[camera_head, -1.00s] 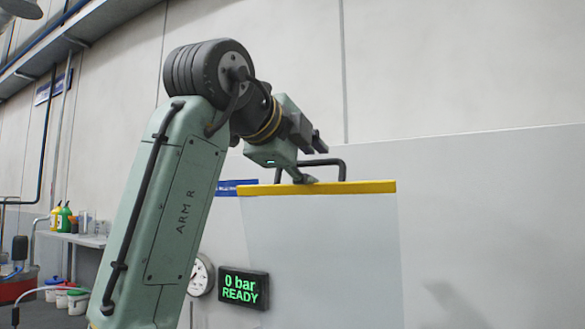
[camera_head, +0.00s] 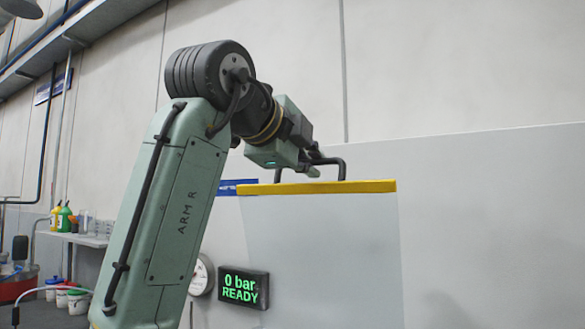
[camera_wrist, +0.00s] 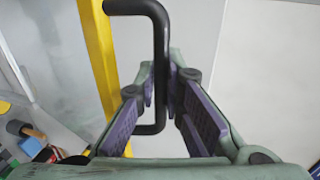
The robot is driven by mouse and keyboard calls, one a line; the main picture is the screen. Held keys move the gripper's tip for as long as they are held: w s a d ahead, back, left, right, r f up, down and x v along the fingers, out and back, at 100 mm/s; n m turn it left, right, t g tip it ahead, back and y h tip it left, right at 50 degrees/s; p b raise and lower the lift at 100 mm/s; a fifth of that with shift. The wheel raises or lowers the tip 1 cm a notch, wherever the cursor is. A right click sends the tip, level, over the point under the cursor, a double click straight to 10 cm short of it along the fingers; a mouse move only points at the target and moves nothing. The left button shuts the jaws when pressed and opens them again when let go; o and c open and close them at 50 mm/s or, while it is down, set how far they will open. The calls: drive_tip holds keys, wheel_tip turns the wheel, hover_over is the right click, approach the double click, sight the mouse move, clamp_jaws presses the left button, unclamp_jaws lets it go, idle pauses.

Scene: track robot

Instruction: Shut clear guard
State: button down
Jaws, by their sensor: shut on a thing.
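The clear guard (camera_head: 320,250) is a see-through panel with a yellow strip (camera_head: 360,187) along its top edge. A black bar handle (camera_head: 343,166) stands on that strip. In the wrist view the handle (camera_wrist: 160,30) runs beside the yellow strip (camera_wrist: 97,45), with the panel (camera_wrist: 45,45) to the left. My gripper (camera_head: 314,165) is shut on the handle, just above the strip. In the wrist view, the purple-padded fingers of my gripper (camera_wrist: 165,85) lie on both sides of the bar. The fingers partly hide the handle in the head view.
Space above the guard is clear.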

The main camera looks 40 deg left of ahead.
drive_tip(key=s+d+f+b, duration=0.1)
drive_tip(key=s+f, duration=0.1)
drive_tip(key=s, duration=0.4)
drive_tip(key=shift+s+d+b, duration=0.2)
drive_tip(key=shift+d+b, duration=0.1)
drive_tip(key=shift+b, duration=0.1)
idle(0.4)
drive_tip(key=shift+s+f, duration=0.1)
drive_tip(key=s+d+f+b, duration=0.1)
drive_tip(key=s+f+b, duration=0.1)
drive_tip(key=s, duration=0.3)
drive_tip(key=shift+s+d+f, duration=0.2)
drive_tip(key=shift+s+f, duration=0.1)
drive_tip(key=shift+f, duration=0.3)
drive_tip(key=s+d+f+b, duration=0.1)
drive_tip(key=s+f+b, duration=0.2)
drive_tip(key=s+f, duration=0.1)
drive_tip(key=shift+s+f+b, duration=0.2)
drive_tip(key=shift+s+b, duration=0.2)
drive_tip(key=shift+s, duration=0.15)
drive_tip(key=shift+d, duration=0.1)
